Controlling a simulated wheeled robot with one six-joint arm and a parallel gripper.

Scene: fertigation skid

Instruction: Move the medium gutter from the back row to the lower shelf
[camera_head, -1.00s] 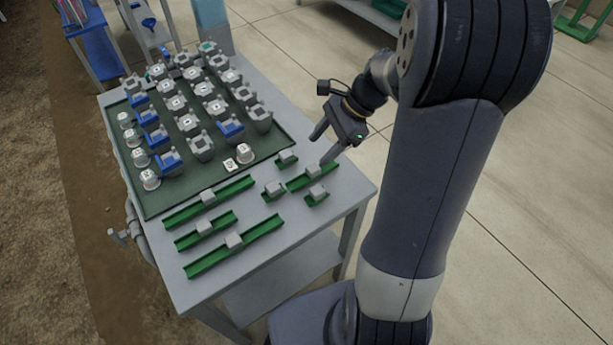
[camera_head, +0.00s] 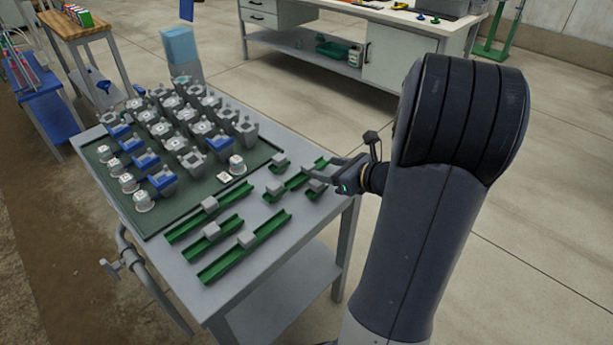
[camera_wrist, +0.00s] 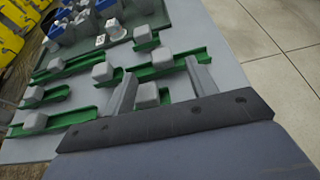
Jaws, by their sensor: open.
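Several green gutters with grey blocks lie on the grey table. A mid-length gutter (camera_head: 296,184) lies in the right-hand group with short ones around it; it shows in the wrist view (camera_wrist: 180,68) crossing between and beyond my finger tips. Two longer gutters (camera_head: 190,228) (camera_head: 235,257) and a mid-length one (camera_head: 203,246) lie to the left. I cannot tell which row is the back one. My gripper (camera_head: 318,176) is open and empty above the right-hand group. A short gutter (camera_wrist: 151,96) shows between its fingers, apart from them. The lower shelf (camera_head: 290,284) is under the table, its visible part bare.
A dark green mat (camera_head: 200,195) with grey and blue fittings and white-topped cups covers the table's far left part. A pipe (camera_head: 140,265) runs along the left side. A white bench (camera_head: 390,65) stands behind. Floor right of the table is clear.

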